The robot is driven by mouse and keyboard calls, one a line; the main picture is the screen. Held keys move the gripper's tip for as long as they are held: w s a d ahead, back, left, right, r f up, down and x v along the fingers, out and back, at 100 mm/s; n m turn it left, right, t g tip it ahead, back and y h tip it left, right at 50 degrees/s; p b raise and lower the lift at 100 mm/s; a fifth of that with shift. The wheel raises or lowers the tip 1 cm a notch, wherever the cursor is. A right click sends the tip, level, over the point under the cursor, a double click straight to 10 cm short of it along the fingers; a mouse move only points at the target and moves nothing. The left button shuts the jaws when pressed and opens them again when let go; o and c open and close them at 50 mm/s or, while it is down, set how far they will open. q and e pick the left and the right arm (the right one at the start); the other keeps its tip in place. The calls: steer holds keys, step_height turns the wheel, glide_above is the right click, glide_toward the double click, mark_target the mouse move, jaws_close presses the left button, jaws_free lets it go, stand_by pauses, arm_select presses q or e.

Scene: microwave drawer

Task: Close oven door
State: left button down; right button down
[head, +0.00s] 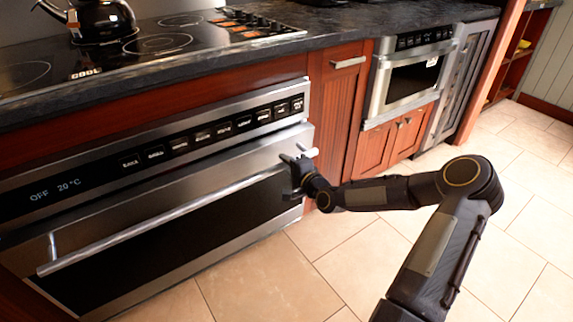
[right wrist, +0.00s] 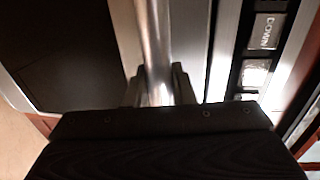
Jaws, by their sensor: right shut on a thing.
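The oven (head: 230,155) stands at the left under the counter, with a steel door (head: 150,240) and dark glass. The door stands upright beneath the control panel and looks flush or nearly flush with it; I cannot tell if a small gap is left. A long bar handle (head: 150,225) runs across the door. My right gripper (head: 297,160) is at the handle's right end. In the right wrist view the handle (right wrist: 155,45) runs between the fingers of my right gripper (right wrist: 158,88), which are shut on it. My left gripper is out of view.
A black kettle (head: 103,20) stands on the cooktop (head: 140,45) above the oven. A wooden cabinet (head: 335,115) and a microwave drawer (head: 408,75) are to the right. The tiled floor (head: 320,270) in front is clear.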

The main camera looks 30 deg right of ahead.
steer(key=w+p, duration=0.1)
steer(key=w+r+p, duration=0.1)
steer(key=w, duration=0.1)
steer(key=shift+w+a+g, duration=0.15)
steer(key=shift+w+g, duration=0.05)
steer(key=shift+g, duration=0.2)
steer(key=shift+w+r, duration=0.15)
steer(key=shift+w, duration=0.05)
steer(key=c, duration=1.3)
jaws_free()
steer(key=shift+w, duration=0.2)
steer(key=shift+s, duration=0.1)
steer(key=p, duration=0.2)
glide_toward(276, 153)
steer(key=shift+w, duration=0.4)
